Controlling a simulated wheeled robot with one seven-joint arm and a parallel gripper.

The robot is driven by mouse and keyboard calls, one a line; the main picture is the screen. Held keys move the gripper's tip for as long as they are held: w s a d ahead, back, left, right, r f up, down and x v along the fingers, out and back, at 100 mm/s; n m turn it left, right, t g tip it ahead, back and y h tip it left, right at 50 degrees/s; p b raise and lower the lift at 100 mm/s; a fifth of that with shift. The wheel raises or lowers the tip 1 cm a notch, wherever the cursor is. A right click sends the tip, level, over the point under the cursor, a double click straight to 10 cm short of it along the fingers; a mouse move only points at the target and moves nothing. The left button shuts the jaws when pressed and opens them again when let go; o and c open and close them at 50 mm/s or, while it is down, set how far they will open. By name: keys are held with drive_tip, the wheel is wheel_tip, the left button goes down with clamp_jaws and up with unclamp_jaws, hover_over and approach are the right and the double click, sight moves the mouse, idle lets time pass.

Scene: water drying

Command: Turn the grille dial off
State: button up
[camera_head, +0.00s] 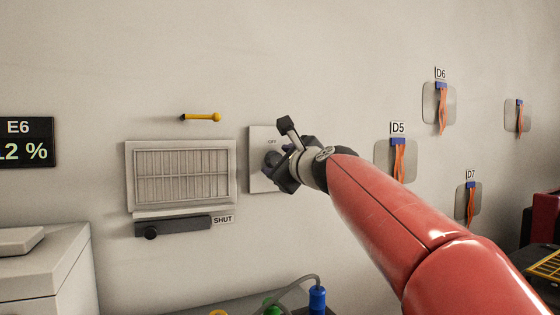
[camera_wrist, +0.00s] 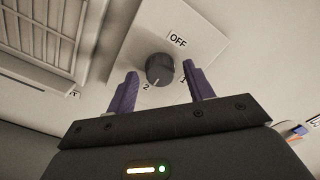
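The dial (camera_wrist: 160,69) is a dark round knob on a white plate (camera_wrist: 205,28) marked OFF, 1 and 2. In the wrist view its white pointer line faces down, near the 2. My gripper (camera_wrist: 160,84) is open, with one purple finger on each side of the dial and gaps between them and the knob. In the head view my gripper (camera_head: 275,160) is at the plate (camera_head: 258,178), right of the grille (camera_head: 182,175), and covers part of the dial. The grille also shows at the upper left of the wrist view (camera_wrist: 38,35).
Below the grille is a dark bar (camera_head: 175,228) with a knob, labelled SHUT. A yellow handle (camera_head: 203,117) sticks out above the grille. Panels with orange cables, such as D5 (camera_head: 398,160), are on the wall to the right. A white cabinet (camera_head: 40,270) stands at lower left.

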drive_tip(key=c, duration=0.9)
drive_tip(key=shift+n, duration=0.3)
drive_tip(key=n+b, duration=0.1)
drive_tip(key=n, duration=0.2)
drive_tip(key=shift+f+n+b, duration=0.1)
drive_tip(key=shift+n+b, duration=0.2)
drive_tip(key=n+b, duration=0.8)
drive_tip(key=n, duration=2.3)
drive_tip(key=shift+f+b, duration=0.1)
drive_tip(key=shift+b, duration=0.2)
drive_tip(key=shift+n, duration=0.5)
